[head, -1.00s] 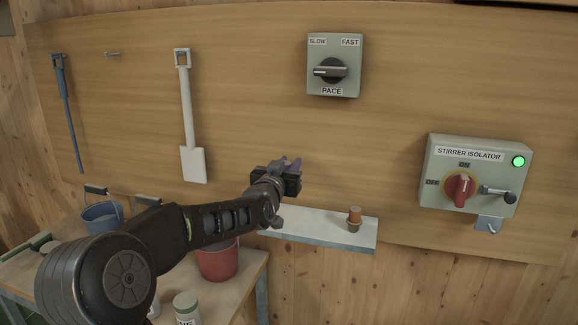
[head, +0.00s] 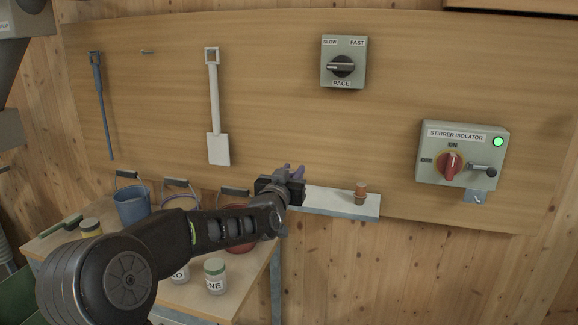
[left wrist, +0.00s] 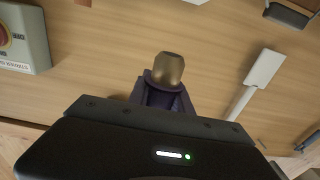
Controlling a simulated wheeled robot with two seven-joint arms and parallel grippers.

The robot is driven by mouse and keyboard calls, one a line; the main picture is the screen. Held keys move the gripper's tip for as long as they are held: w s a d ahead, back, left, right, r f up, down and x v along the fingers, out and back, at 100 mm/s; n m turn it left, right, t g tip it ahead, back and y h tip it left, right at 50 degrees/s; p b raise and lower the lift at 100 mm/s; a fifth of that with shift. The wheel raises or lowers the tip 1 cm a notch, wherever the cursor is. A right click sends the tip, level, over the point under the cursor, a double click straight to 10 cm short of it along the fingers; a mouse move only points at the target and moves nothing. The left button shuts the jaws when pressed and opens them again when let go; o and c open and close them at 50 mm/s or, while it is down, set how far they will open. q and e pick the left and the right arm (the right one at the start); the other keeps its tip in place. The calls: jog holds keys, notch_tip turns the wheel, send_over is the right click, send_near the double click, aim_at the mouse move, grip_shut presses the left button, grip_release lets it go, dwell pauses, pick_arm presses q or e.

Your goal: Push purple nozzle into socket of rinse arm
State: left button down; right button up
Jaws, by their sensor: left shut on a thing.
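The nozzle (left wrist: 168,70) shows in the left wrist view with a brass-coloured tip and a dark purple collar. My left gripper (head: 290,171) is shut on it, and the tip points away from the gripper. In the head view only small purple parts show at the gripper's end, in front of the board near the left end of a white shelf. The lower part of the nozzle is hidden between the fingers. I cannot make out the rinse arm or its socket in either view. My right gripper is not in view.
A small orange-brown piece (head: 360,192) stands on the white shelf (head: 328,203). A stirrer isolator box (head: 430,165) and pace switch (head: 358,50) are on the board. A white paddle (head: 218,150) hangs left. Buckets, including a blue one (head: 131,208), and jars (head: 215,278) stand on a table below.

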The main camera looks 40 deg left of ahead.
pick_arm(q)
jog(key=s+d+f+m+h, duration=0.2)
jog(key=d+f+h, duration=0.1)
jog(key=d+f, duration=0.9)
jog(key=s+d+f+m+t+h, duration=0.1)
jog(key=s+d+f+m+h, duration=0.1)
jog(key=d+f, duration=1.1)
jog(key=d+h, duration=0.1)
jog(key=d, duration=0.3)
